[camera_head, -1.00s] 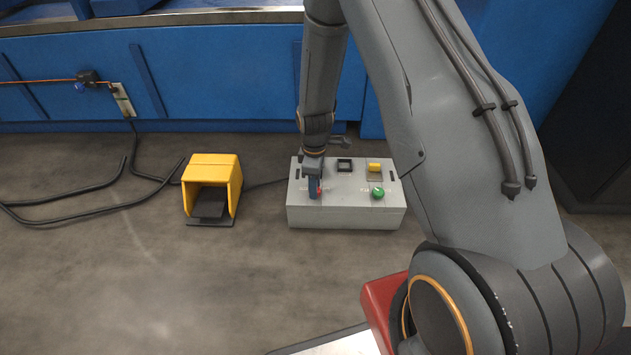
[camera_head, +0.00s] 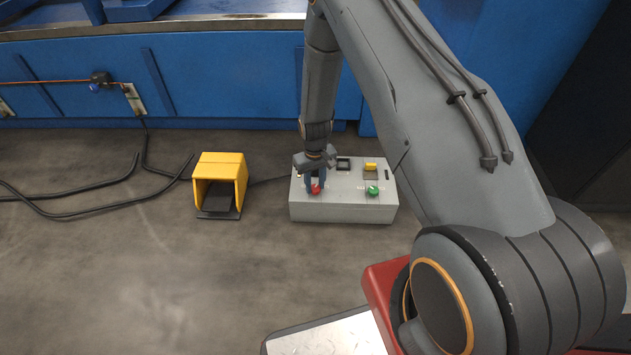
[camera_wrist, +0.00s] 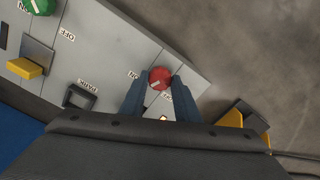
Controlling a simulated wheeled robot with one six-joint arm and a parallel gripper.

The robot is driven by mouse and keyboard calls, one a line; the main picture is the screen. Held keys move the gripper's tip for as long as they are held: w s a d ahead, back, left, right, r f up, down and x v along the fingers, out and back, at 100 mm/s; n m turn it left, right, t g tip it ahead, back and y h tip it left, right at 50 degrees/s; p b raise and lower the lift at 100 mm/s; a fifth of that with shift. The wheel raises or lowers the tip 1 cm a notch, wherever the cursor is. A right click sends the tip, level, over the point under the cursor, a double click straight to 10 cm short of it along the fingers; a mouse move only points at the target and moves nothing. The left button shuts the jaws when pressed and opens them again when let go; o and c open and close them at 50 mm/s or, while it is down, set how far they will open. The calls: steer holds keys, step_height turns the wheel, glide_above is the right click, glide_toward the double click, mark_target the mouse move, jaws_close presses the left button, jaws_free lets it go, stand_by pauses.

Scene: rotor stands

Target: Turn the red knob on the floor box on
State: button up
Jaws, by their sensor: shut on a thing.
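The floor box (camera_head: 345,211) is a light grey control box on the floor, with labelled controls on its top. The red knob (camera_head: 316,189) is at its left front; it also shows in the wrist view (camera_wrist: 160,77), with a pale pointer mark and ON and OFF labels beside it. My gripper (camera_head: 315,187) points down over the box; in the wrist view its two blue fingers (camera_wrist: 159,92) sit on either side of the red knob and are shut on it. The fingers hide part of the knob's sides and the labels.
A green knob (camera_head: 372,190), a yellow switch (camera_head: 370,167) and a black square socket (camera_head: 343,164) marked PARK share the box top. A yellow foot pedal (camera_head: 220,182) stands to the left. Black cables (camera_head: 80,212) lie on the floor. A blue machine (camera_head: 210,75) stands behind.

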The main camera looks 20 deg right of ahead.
mark_target(315, 187)
steer(key=shift+m+p, duration=0.8)
steer(key=shift+m, duration=1.2)
steer(key=shift+w, duration=0.1)
steer(key=o, duration=1)
steer(key=shift+d, duration=0.1)
steer(key=shift+o, duration=0.2)
steer(key=shift+r+p, duration=1.25)
steer(key=shift+r, duration=2.65)
